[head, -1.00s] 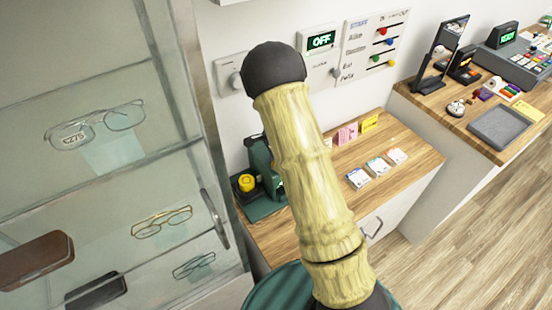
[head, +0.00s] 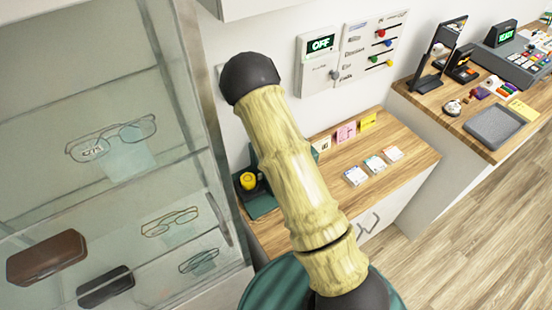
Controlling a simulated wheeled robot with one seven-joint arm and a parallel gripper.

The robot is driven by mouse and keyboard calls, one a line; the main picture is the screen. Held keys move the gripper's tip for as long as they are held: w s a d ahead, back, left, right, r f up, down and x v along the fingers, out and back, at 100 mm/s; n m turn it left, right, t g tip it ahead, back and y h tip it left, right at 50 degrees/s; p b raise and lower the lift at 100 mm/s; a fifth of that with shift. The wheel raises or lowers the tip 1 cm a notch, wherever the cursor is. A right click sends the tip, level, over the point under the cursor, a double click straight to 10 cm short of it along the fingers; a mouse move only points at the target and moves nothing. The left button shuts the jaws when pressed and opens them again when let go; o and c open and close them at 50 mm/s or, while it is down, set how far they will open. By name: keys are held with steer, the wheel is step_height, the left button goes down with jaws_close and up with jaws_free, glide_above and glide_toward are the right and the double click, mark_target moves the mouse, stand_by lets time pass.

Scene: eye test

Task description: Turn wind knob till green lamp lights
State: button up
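A dark green device with a base plate (head: 262,207) stands at the left end of the wooden counter. A round yellow knob (head: 248,181) sits on it, beside my arm. I cannot tell for sure that this is the wind knob. My arm covers the right part of the device, and I can make out no lit green lamp on it. My yellow, bamboo-like arm link crosses the middle of the view, with a dark rounded joint at its upper end. My gripper is not in view.
A glass cabinet (head: 110,215) with spectacles and cases stands close on the left. The wooden counter (head: 400,170) holds several small cards. The wall carries an OFF display (head: 320,44) and a panel of coloured sliders (head: 372,48). A second counter at right holds a till (head: 520,66).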

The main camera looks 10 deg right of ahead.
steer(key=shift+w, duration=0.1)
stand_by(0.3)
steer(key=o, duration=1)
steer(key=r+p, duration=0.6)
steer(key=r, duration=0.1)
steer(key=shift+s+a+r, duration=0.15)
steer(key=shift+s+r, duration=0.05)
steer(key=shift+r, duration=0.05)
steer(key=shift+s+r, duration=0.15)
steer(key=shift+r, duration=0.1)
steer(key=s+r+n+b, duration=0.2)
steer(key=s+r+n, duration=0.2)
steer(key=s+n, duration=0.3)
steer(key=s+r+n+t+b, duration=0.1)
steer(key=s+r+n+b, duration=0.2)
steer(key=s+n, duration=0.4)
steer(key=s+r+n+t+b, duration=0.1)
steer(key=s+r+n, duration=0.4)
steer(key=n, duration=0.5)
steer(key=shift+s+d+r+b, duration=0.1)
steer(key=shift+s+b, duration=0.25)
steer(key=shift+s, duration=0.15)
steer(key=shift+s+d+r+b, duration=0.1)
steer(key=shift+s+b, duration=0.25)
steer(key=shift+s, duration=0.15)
